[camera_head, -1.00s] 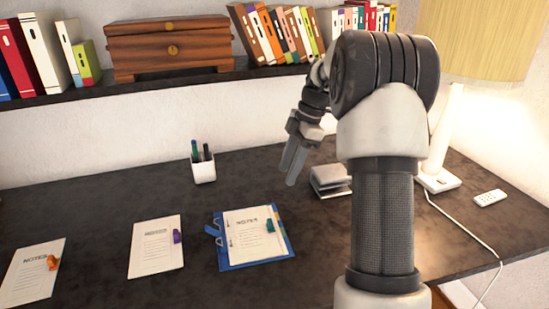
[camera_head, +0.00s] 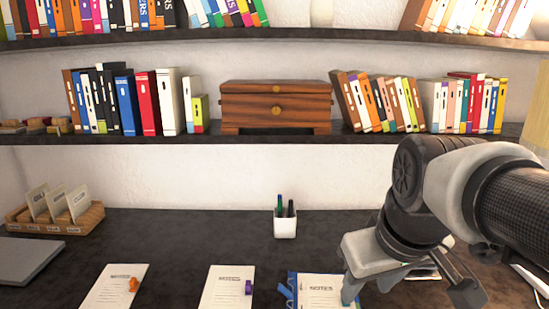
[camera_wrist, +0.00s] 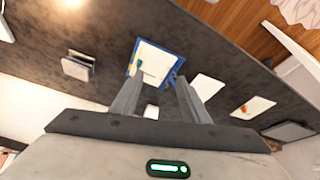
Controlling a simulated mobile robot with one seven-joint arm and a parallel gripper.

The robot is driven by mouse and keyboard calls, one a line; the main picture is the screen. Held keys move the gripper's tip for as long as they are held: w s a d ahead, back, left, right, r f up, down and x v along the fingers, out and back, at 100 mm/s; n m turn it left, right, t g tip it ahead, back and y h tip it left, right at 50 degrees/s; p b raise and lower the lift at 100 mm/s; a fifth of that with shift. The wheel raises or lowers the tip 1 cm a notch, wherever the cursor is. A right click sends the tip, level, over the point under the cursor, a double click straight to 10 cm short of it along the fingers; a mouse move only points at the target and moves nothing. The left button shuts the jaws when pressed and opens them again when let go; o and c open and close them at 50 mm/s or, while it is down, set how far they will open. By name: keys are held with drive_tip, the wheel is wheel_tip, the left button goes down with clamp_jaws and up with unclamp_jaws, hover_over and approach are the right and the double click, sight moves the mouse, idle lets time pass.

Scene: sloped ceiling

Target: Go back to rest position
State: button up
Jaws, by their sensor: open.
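My gripper (camera_head: 408,288) is at the lower right of the head view, in front of the desk. In the wrist view my gripper (camera_wrist: 158,98) shows two grey fingers spread apart, with nothing between them. A blue folder (camera_head: 292,284) with a notes sheet lies on the desk, partly hidden behind my gripper in the head view. The folder also shows beyond the fingers in the wrist view (camera_wrist: 134,68).
Two note sheets with clips, one orange (camera_head: 117,287) and one purple (camera_head: 226,288), lie left of the folder. A pen cup (camera_head: 285,226) stands behind. A shelf (camera_head: 190,138) holds books and a wooden chest (camera_head: 276,106). A card tray (camera_head: 85,220) is at left.

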drive_tip(key=s+f+m+t, duration=0.1)
drive_tip(key=s+m, duration=0.2)
drive_tip(key=s, duration=0.1)
wheel_tip(320, 180, up, 13)
drive_tip(key=p, duration=1.4)
drive_tip(key=shift+a+r, duration=0.15)
drive_tip(key=shift+a, duration=0.15)
